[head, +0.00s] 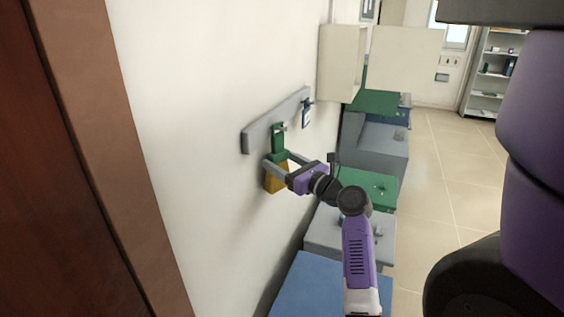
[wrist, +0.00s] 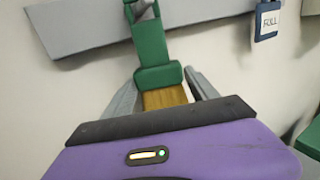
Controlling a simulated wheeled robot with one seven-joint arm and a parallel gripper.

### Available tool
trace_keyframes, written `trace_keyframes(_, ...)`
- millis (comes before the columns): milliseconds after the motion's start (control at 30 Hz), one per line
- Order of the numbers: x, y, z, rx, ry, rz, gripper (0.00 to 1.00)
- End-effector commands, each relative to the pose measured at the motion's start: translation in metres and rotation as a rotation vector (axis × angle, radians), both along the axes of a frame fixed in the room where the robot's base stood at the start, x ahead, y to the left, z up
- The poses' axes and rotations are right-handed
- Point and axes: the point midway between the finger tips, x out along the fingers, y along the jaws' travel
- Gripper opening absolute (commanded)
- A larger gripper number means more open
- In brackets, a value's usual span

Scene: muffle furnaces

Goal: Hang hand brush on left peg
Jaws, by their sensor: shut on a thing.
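The hand brush (head: 277,141) has a green handle and yellow-brown bristles. It is upright against the wall, handle up, and shows in the wrist view (wrist: 151,45). My gripper (head: 284,163) is shut on the lower part of the brush, with one finger on each side in the wrist view (wrist: 160,92). A grey rail (head: 262,129) is fixed to the wall. Its left peg (head: 284,127) is at the top of the brush handle, also in the wrist view (wrist: 144,8). I cannot tell whether the handle is on the peg or only in front of it.
Below and beyond are a grey bench (head: 375,143), green surfaces and a blue surface (head: 310,286). A cream cabinet (head: 341,60) stands open farther along the wall.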

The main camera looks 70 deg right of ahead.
Motion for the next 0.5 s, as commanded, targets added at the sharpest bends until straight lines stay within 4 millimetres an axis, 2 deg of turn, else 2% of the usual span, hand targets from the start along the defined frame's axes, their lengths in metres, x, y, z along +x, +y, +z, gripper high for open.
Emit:
trace_keyframes(133,-0.0001,-0.0001,0.0004,-0.001,-0.001,0.000,0.24)
trace_keyframes(167,-0.0001,-0.0001,0.0004,-0.001,-0.001,0.000,0.73)
trace_keyframes(267,-0.0001,-0.0001,0.0004,-0.001,-0.001,0.000,0.93)
trace_keyframes(500,-0.0001,0.0000,-0.0002,0.000,0.000,0.000,0.93)
